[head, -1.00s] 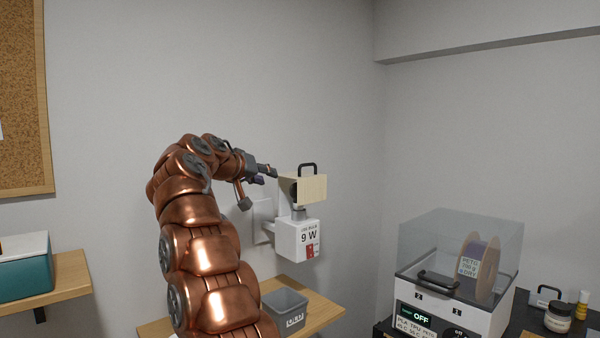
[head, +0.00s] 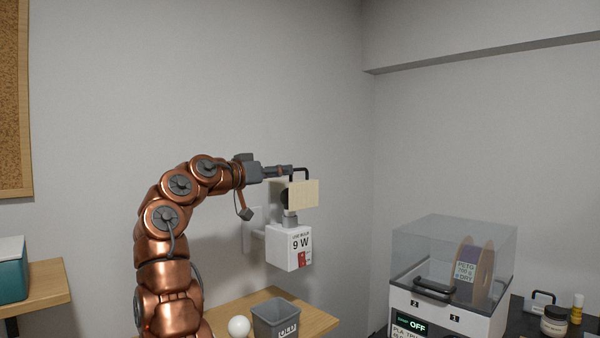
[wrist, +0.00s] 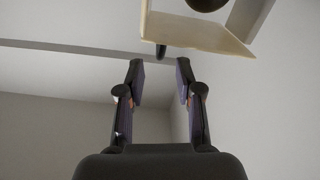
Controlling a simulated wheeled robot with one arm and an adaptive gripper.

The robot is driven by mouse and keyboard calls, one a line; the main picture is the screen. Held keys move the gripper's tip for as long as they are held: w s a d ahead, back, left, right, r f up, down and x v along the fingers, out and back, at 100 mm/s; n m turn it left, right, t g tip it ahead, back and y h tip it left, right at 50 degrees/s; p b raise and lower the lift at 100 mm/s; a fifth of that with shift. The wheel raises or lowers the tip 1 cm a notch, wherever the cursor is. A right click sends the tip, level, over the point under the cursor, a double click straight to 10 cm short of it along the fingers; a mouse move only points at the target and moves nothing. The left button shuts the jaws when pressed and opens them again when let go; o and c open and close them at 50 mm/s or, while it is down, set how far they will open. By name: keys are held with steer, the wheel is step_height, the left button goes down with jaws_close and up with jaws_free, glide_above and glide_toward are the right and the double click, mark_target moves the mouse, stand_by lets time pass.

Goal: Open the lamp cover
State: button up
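The lamp cover (head: 304,194) is a cream box-like shade with a black handle (head: 307,171) on top. It sits on the wall lamp (head: 288,247), whose white body carries a 9 W label. My gripper (head: 290,171) is level with the handle, at its left. In the wrist view the gripper (wrist: 160,66) has its fingers apart with nothing between them. The dark handle end (wrist: 161,51) shows just beyond the fingertips, centred on the gap. The cover (wrist: 195,34) fills the top there, with a dark round part (wrist: 207,4) inside it.
A wooden shelf (head: 318,319) below holds a grey bin (head: 277,322) and a white bulb (head: 238,327). A filament dryer (head: 448,305) with a clear lid stands at the right. A teal box (head: 12,270) is on the left shelf. The air above the lamp is clear.

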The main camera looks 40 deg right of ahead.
mark_target(300, 169)
steer(key=d+p, duration=0.1)
steer(key=d, duration=0.4)
steer(key=shift+s+d+r, duration=0.1)
steer(key=shift+d+r, duration=0.05)
steer(key=shift+d, duration=0.25)
steer(key=shift+d+p, duration=0.4)
steer(key=shift+d, duration=0.35)
jaws_close()
